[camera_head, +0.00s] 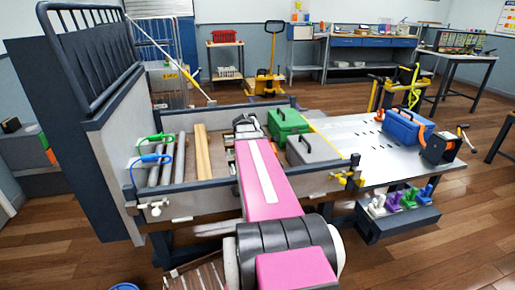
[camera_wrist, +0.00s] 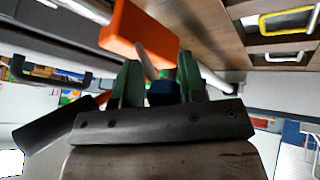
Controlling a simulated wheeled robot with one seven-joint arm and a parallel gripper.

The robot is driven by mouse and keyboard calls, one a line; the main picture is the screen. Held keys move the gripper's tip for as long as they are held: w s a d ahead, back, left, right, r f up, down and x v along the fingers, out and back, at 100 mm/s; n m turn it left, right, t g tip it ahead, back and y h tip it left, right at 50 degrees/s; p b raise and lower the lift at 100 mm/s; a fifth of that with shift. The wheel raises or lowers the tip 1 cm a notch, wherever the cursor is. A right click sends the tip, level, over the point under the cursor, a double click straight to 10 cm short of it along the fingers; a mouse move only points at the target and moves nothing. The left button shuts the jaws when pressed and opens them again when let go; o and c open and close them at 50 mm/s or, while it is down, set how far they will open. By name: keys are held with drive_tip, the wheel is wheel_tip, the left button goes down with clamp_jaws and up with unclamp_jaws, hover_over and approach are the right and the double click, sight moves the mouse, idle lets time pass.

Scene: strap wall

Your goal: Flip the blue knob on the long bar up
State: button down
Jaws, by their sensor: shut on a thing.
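My gripper (camera_wrist: 160,88) fills the lower middle of the wrist view, with two green fingers. Its fingers are closed on a small dark blue knob (camera_wrist: 163,93). A light grey lever or rod (camera_wrist: 148,58) shows just above the knob. In the head view my pink arm reaches into the flat bed, and my gripper (camera_head: 247,125) is small and partly hidden at its far end. The blue knob cannot be made out there. I cannot tell which part is the long bar.
An orange block (camera_wrist: 140,33) is close above the fingers in the wrist view. In the bed are grey pipes (camera_head: 167,160), a wooden plank (camera_head: 202,153), a green case (camera_head: 287,124) and a grey case (camera_head: 312,148). Coloured levers (camera_head: 402,198) stand at the right.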

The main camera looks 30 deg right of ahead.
drive_tip(key=shift+w+d+r+y, duration=0.1)
drive_tip(key=shift+d+r+y, duration=0.1)
drive_tip(key=shift+y, duration=0.5)
drive_tip(key=shift+a, duration=0.1)
drive_tip(key=c, duration=0.8)
unclamp_jaws()
drive_tip(key=v, duration=1)
drive_tip(key=shift+s+a+r, duration=0.15)
drive_tip(key=shift+s+r, duration=0.1)
drive_tip(key=shift+r, duration=0.05)
